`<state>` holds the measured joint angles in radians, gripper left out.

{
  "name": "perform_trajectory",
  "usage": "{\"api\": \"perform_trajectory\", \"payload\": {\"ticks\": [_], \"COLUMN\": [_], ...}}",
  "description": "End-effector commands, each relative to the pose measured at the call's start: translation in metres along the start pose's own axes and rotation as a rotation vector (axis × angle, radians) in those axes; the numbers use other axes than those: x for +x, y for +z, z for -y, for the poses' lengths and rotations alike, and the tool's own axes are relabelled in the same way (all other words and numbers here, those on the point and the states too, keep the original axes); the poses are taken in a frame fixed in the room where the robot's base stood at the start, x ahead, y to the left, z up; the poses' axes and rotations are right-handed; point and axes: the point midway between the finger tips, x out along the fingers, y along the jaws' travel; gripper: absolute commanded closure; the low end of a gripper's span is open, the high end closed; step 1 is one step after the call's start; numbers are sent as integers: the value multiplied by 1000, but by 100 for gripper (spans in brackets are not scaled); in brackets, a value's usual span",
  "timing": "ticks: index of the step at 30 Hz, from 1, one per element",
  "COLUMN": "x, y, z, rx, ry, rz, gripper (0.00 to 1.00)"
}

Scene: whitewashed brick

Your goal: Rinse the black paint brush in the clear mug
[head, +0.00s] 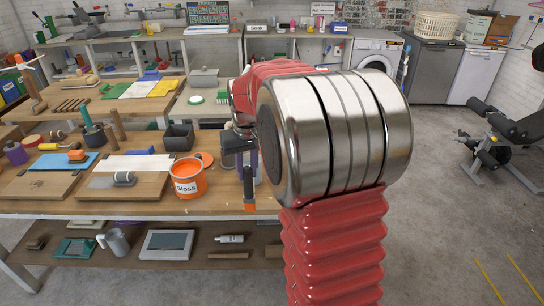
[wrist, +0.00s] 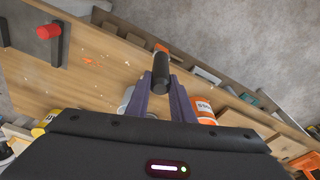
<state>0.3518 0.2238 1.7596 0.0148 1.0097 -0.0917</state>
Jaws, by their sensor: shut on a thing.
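My gripper (wrist: 163,98) is shut on the black paint brush (wrist: 160,70), with its purple fingers either side of it. In the head view the brush (head: 249,186) hangs roughly upright below my gripper, its orange end down, near the front edge of the wooden bench. A pale, greyish rounded thing (wrist: 125,103) shows left of the fingers in the wrist view; it may be the clear mug, but it is mostly hidden. In the head view my arm hides much of the bench behind and right of the brush.
An orange tin labelled Gloss (head: 187,182) stands on the bench just left of the brush. Left of it lie wooden boards (head: 130,185) with tools. A black open box (head: 178,138) stands behind. A lower shelf (head: 70,250) holds several items.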

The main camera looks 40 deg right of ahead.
Motion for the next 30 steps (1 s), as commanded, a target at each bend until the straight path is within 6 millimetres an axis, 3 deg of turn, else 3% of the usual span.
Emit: {"api": "perform_trajectory", "payload": {"ticks": [1, 9, 15, 21, 30], "x": [13, 69, 97, 106, 106], "y": [-1, 8, 26, 34, 34], "z": [20, 114, 171, 190, 189], "rx": [-24, -143, -233, -265, -264], "ry": [-4, -21, -35, -41, -41], "rz": [3, 2, 0, -2, -3], "gripper": [100, 100, 100, 100, 100]}}
